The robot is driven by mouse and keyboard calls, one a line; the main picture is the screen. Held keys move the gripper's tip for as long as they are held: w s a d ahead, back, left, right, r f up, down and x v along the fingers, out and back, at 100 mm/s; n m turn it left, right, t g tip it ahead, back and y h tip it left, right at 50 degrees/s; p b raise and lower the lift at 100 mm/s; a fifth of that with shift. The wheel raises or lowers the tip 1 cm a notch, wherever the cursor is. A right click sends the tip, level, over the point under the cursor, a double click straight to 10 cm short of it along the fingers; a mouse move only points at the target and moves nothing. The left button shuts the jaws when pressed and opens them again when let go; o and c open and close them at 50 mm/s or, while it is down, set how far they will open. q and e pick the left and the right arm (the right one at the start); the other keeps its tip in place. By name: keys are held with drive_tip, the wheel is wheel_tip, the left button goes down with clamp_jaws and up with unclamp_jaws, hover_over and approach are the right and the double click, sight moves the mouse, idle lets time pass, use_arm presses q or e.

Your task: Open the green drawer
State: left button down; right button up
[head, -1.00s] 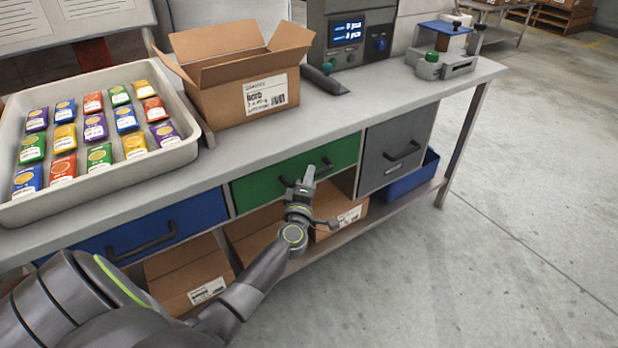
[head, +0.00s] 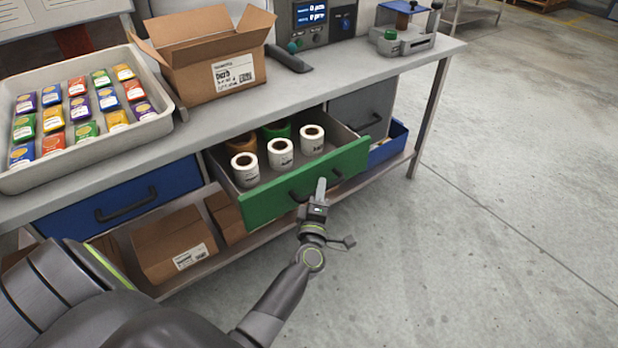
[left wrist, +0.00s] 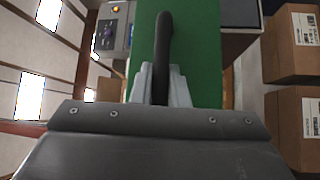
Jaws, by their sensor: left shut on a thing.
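The green drawer (head: 266,204) stands pulled out from under the bench, between the blue and grey drawers. Rolls of white labels (head: 281,153) show inside it, with a brown roll and a green roll behind them. My left gripper (head: 320,190) is at the dark bar handle (head: 298,195) on the drawer's front. In the left wrist view its fingers (left wrist: 161,85) are shut on the black handle (left wrist: 163,45), one on each side, against the green front. My right gripper is not in view.
The blue drawer (head: 128,204) and grey drawer (head: 362,108) are shut. Cartons (head: 170,245) sit on the lower shelf. The floor at right is clear.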

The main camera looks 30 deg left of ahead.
use_arm(q)
drive_tip(key=d, duration=0.1)
drive_tip(key=s+d, duration=0.1)
drive_tip(key=shift+s+d, duration=0.1)
drive_tip(key=shift+d, duration=0.4)
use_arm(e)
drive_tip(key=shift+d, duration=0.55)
use_arm(q)
drive_tip(key=c, duration=1.4)
unclamp_jaws()
drive_tip(key=shift+f, duration=0.1)
